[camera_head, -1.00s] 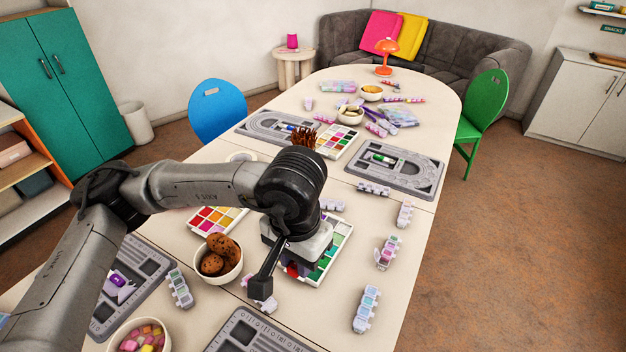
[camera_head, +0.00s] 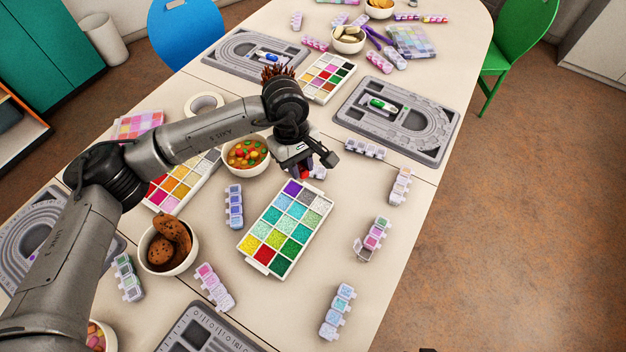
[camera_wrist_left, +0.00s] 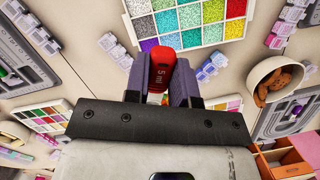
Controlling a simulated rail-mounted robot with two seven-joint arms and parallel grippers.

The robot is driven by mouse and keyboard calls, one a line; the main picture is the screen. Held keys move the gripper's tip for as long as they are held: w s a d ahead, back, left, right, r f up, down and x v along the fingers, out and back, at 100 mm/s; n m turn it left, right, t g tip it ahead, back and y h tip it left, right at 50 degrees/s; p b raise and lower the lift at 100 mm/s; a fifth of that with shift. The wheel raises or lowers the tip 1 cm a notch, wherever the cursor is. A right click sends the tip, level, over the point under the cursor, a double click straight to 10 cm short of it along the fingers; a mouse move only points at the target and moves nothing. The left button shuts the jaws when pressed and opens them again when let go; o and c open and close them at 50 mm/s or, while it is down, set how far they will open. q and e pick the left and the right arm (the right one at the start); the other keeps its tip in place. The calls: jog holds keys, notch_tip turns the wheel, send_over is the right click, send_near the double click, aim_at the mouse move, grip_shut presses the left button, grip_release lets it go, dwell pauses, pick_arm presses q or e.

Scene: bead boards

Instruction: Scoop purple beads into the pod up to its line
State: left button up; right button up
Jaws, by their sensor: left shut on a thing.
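My left gripper (camera_head: 305,170) is shut on a red scoop (camera_wrist_left: 160,68) marked "5 ml"; in the wrist view it stands between the fingers (camera_wrist_left: 161,85). The scoop's bowl and any contents cannot be made out. The bead tray (camera_head: 245,247) is white with several coloured compartments, and its purple beads (camera_head: 292,188) are in the far left corner. The gripper is just beyond that end of the tray, seemingly above the table. Several strips of small lidded pods lie around, one blue-violet (camera_head: 234,206) left of the tray; which is the task's pod I cannot tell.
A candy bowl (camera_head: 228,163) stands close left of the gripper, and a cookie bowl (camera_head: 150,262) is nearer. A grey bead board (camera_head: 440,120) lies to the right. Other bead trays (camera_head: 311,96) lie behind and left.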

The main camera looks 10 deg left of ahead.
pick_arm(q)
jog(key=w+f+n+h+b, duration=0.1)
jog(key=f, duration=0.3)
jog(key=f+n+h+b, duration=0.2)
jog(key=f, duration=0.3)
jog(key=w+f+n+h+b, duration=0.1)
jog(key=f, duration=0.3)
jog(key=shift+w+d+f, duration=0.25)
jog(key=shift+w+d, duration=0.1)
jog(key=shift+d, duration=0.05)
jog(key=shift+w+a+f+b, duration=0.1)
jog(key=shift+a+f+b, duration=0.05)
jog(key=shift+f+b, duration=0.7)
jog(key=shift+a+f+b, duration=0.15)
jog(key=shift+f+b, duration=0.05)
jog(key=shift+b, duration=0.15)
pick_arm(e)
notch_tip(320, 180, down, 7)
jog(key=shift+s, duration=0.2)
jog(key=shift+a, duration=0.15)
